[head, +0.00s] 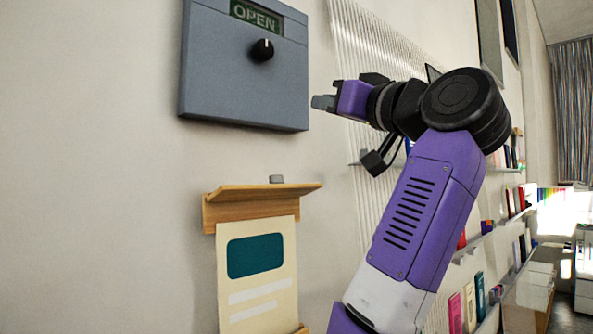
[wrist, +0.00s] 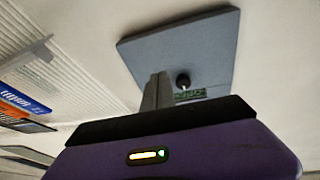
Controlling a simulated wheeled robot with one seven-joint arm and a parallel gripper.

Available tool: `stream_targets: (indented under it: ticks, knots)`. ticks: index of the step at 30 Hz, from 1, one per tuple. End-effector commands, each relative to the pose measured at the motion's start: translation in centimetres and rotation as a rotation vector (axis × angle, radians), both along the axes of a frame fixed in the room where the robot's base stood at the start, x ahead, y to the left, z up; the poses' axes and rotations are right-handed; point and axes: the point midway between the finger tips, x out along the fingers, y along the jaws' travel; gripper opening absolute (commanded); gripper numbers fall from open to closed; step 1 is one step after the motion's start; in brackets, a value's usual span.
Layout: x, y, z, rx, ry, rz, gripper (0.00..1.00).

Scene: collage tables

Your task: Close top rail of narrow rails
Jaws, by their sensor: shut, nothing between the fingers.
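The narrow rails hold a cream poster (head: 258,275) with a teal block on the wall. The wooden top rail (head: 250,208) has a flap (head: 240,191) that sticks out from the wall. A small grey piece (head: 276,179) shows just above the flap. Only a bit of the bottom rail (head: 298,330) shows at the frame's lower edge. My gripper (head: 322,102) is shut and empty, above and to the right of the top rail in the head view. Its fingers (wrist: 157,90) point toward the wall panel in the wrist view, where the rails do not show.
A grey wall panel (head: 232,85) with a black knob (head: 262,50) and a display reading OPEN (head: 256,16) hangs above the rails. Ribbed wall slats with shelves and books (wrist: 22,103) are to the right. The wall left of the poster is bare.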

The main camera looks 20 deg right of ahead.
Motion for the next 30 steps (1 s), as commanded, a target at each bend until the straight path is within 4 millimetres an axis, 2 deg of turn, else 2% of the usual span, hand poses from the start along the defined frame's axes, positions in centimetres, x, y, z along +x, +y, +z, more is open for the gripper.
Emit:
stream_targets:
  ticks: [2,6,11,17,30]
  knots:
    - [0.3,0.9,-1.0,-0.032,0.068,0.044,0.0]
    - [1.0,2.5,-4.5,-0.095,0.193,0.11,0.0]
    - [0.9,3.4,-6.5,-0.146,0.266,0.148,0.0]
    - [2.3,4.1,-6.8,-0.159,0.276,0.154,0.0]
    - [9.5,6.4,-6.9,-0.157,0.274,0.153,0.0]
